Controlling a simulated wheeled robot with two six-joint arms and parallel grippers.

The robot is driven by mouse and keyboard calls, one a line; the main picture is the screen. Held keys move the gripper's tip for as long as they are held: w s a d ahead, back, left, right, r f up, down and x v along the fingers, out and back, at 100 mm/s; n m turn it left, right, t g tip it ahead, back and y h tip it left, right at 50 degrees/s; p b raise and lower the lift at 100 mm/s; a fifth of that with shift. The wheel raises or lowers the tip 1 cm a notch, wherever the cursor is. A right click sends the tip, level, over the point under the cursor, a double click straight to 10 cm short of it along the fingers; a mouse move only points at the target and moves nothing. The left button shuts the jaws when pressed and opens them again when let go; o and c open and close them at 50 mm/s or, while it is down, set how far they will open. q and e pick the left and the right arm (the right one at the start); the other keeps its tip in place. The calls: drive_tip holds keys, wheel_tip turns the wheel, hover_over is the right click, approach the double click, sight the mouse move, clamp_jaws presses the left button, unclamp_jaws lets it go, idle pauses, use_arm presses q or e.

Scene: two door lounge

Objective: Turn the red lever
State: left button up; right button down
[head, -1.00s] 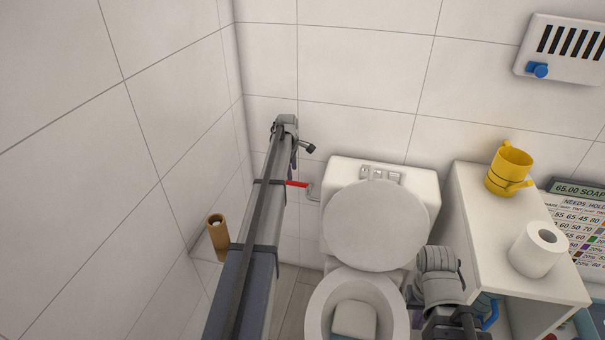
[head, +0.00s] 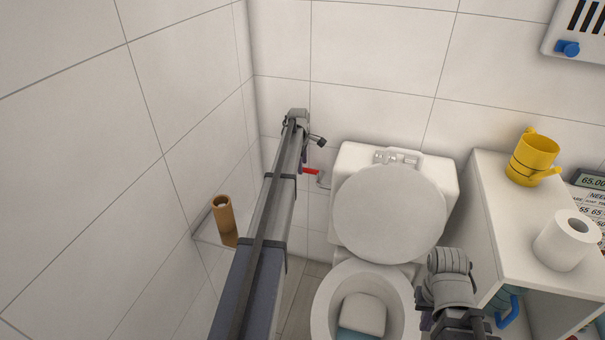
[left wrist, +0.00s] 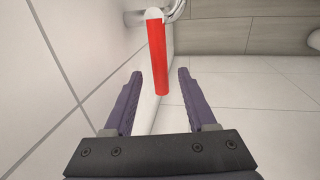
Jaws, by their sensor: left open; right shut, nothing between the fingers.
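The red lever (head: 311,171) sticks out from a metal fitting beside the toilet cistern, low on the back wall. In the left wrist view the red lever (left wrist: 158,55) is a straight red bar on a metal joint. My left gripper (left wrist: 160,73) is open, its two purple fingers on either side of the bar's near end in the picture. I cannot tell whether they touch it. In the head view my left gripper (head: 304,157) is mostly hidden by my arm, close to the lever. My right gripper (head: 426,319) is shut, partly hidden, low by the toilet.
The toilet (head: 390,215) has its lid up. A shelf unit (head: 490,200) at the right holds a yellow mug (head: 533,158) and a toilet roll (head: 568,240). A cardboard tube (head: 223,214) stands on a small ledge at the left wall. Walls close in left and behind.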

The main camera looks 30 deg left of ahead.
use_arm(q)
drive_tip(key=shift+w+f+b, duration=0.15)
drive_tip(key=shift+f+b, duration=0.25)
drive_tip(key=shift+f, duration=0.45)
clamp_jaws()
idle(0.8)
